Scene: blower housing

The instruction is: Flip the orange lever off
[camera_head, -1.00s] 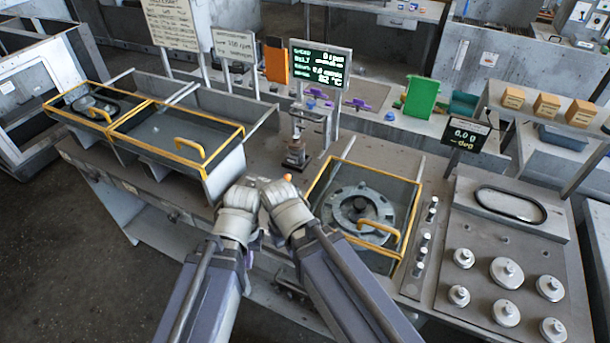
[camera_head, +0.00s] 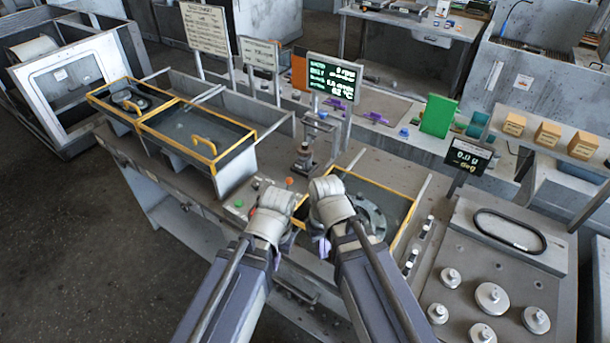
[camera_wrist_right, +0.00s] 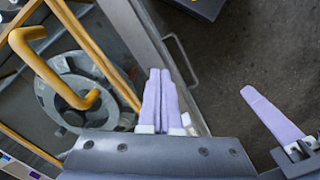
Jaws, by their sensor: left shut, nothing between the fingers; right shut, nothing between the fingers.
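A small orange piece (camera_head: 289,181), possibly the lever's tip, shows on the bench just beyond my left gripper in the head view. It is too small to tell which way it points. My left gripper (camera_head: 288,241) is shut and empty over the bench's front edge, its fingers mostly hidden by the wrist. One of its purple fingers also shows at the right of the wrist view (camera_wrist_right: 270,115). My right gripper (camera_head: 324,247) is shut and empty by the yellow-framed housing (camera_head: 402,226). In the wrist view its purple fingertips (camera_wrist_right: 160,100) lie together beside the frame.
A green button (camera_head: 238,203) and a red button (camera_head: 253,210) sit on the bench left of my left wrist. A lit display (camera_head: 332,77) stands behind. A yellow handle (camera_wrist_right: 55,70) rises over the round housing part. Yellow-rimmed bins (camera_head: 190,130) stand at left.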

